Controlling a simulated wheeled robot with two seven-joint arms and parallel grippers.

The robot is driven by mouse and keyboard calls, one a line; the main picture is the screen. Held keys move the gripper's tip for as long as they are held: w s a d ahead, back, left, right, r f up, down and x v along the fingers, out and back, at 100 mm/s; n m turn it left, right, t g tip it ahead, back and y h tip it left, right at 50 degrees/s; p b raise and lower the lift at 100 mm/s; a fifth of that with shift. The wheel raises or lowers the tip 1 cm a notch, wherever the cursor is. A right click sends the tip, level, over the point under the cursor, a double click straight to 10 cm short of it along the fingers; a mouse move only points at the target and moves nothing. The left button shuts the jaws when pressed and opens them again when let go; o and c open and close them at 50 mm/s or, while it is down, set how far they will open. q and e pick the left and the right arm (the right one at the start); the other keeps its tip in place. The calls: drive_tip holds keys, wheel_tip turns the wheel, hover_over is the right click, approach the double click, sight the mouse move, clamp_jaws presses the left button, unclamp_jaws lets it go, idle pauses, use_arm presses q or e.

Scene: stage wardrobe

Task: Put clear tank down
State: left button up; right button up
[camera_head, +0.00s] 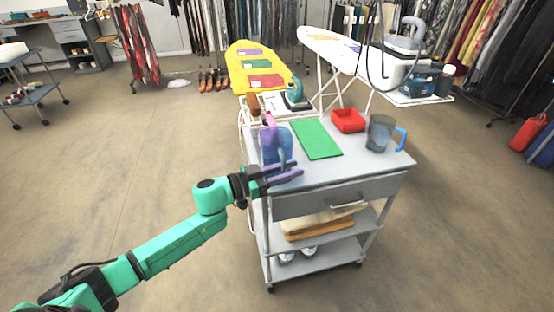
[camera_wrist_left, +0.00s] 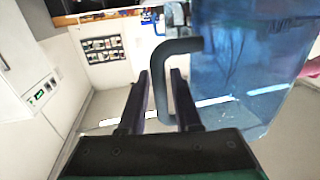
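The clear tank (camera_head: 272,146) is a see-through bluish vessel at the left end of the cart top (camera_head: 330,176). In the left wrist view the tank (camera_wrist_left: 250,65) fills the upper right, with a dark grey handle on its near side. My left gripper (camera_head: 284,173) is at the tank; its two fingers lie on either side of the handle in the left wrist view (camera_wrist_left: 161,90), with little gap visible. I cannot tell whether the tank's base touches the cart top. My right gripper is not in view.
On the cart are a green mat (camera_head: 317,138), a red tray (camera_head: 348,121) and a grey see-through jug (camera_head: 379,134) with a blue handle. Behind stand a yellow ironing board (camera_head: 250,56) and a teal iron (camera_head: 295,95). Open floor lies left of the cart.

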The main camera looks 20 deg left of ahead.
use_arm(q)
drive_tip(key=shift+x, duration=0.9)
drive_tip(key=shift+a, duration=0.1)
clamp_jaws()
idle(0.5)
